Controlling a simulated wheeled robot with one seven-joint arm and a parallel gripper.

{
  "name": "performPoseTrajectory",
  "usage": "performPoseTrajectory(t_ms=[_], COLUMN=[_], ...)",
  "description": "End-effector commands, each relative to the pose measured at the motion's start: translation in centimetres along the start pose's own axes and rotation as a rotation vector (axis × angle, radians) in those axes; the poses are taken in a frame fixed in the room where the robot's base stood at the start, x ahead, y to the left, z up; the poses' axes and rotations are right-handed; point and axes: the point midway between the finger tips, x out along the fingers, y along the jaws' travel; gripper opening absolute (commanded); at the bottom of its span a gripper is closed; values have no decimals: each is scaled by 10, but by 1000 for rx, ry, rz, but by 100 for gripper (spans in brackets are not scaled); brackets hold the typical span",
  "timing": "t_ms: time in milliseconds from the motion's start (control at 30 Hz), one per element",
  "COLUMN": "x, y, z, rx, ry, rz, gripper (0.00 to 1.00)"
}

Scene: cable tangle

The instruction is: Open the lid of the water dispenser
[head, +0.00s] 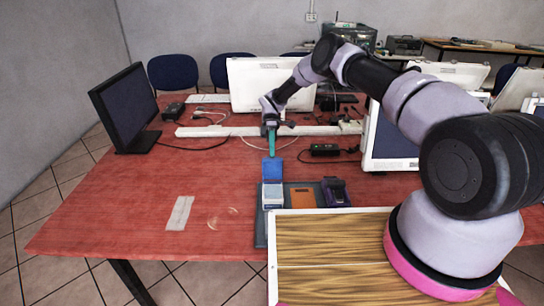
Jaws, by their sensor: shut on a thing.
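The water dispenser appears to be the small white and pale blue box (272,196) on the left of a dark grey tray (261,238). A blue panel (272,168), which looks like its lid, stands raised at the box's back edge. My gripper (271,154) points down at the panel's top edge, its teal fingers close together and shut on the panel. The contact is small in view, and the hinge between panel and box cannot be made out.
An orange-brown block (302,198) and a dark purple device (335,191) share the tray. A black monitor (124,106) stands at left. Cables and a black adapter (325,149) lie behind. A whitish strip (180,213) lies at left; the red table (120,205) is mostly clear there.

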Motion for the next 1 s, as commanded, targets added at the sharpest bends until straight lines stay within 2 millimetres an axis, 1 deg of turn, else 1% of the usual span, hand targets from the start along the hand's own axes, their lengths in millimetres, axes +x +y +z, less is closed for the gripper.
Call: performPoseTrajectory(t_ms=[33,67,200,267,533,800,1000], x=[6,6,-1,-8,-50,-68,-73], y=[4,4,5,6,2,-1,-1], z=[2,2,2,2,0,1,1], rx=[0,0,0,0,2,-3,-1], ry=[-10,-10,-10,-11,-4,-6,0], rz=[-1,-1,0,1,4,-1,3], gripper=[50,50,41,41,41,41,41])
